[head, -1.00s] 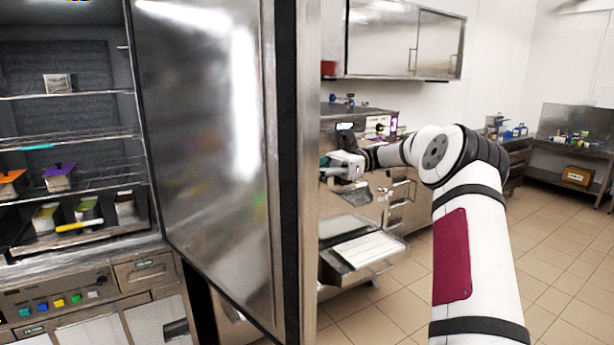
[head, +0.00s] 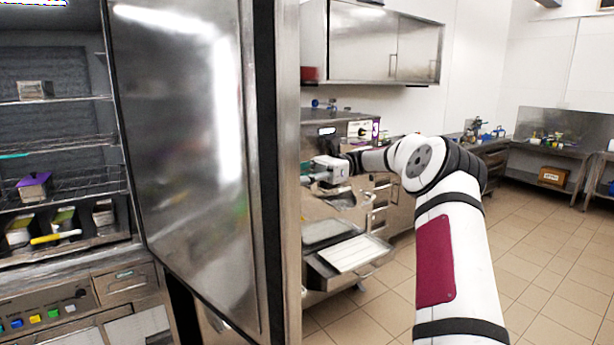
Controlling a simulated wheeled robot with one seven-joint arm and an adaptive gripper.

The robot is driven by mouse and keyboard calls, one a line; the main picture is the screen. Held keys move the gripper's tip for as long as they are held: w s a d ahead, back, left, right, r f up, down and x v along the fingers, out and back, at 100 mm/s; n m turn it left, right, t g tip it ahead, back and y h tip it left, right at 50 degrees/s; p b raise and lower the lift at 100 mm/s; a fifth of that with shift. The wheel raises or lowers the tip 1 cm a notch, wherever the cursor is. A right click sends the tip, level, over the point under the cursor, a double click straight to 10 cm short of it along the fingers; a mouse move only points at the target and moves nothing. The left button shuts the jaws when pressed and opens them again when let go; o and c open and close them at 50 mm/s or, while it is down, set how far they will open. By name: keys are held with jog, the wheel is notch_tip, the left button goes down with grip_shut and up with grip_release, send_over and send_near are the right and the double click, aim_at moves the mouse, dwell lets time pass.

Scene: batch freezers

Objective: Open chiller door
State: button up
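The chiller door (head: 190,150) stands swung open, its shiny steel inner face turned toward me and a dark seal along its edge. The chiller interior (head: 50,110) shows at the left, with wire shelves and several small containers. My gripper (head: 308,176) is at the outer side of the door, close to its right edge in the picture. Its fingertips are small and partly hidden behind the door edge, so I cannot tell whether they are open or touch the door.
A control panel (head: 50,312) with coloured buttons sits below the chiller. Behind my arm are a steel machine with a tray (head: 352,253) and a wall cabinet (head: 370,45). A work table (head: 552,152) stands at the far right. The tiled floor (head: 545,260) at right is clear.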

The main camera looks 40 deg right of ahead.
jog(key=shift+w+d, duration=0.1)
jog(key=shift+d, duration=2.15)
jog(key=shift+d, duration=1.05)
jog(key=shift+d, duration=0.1)
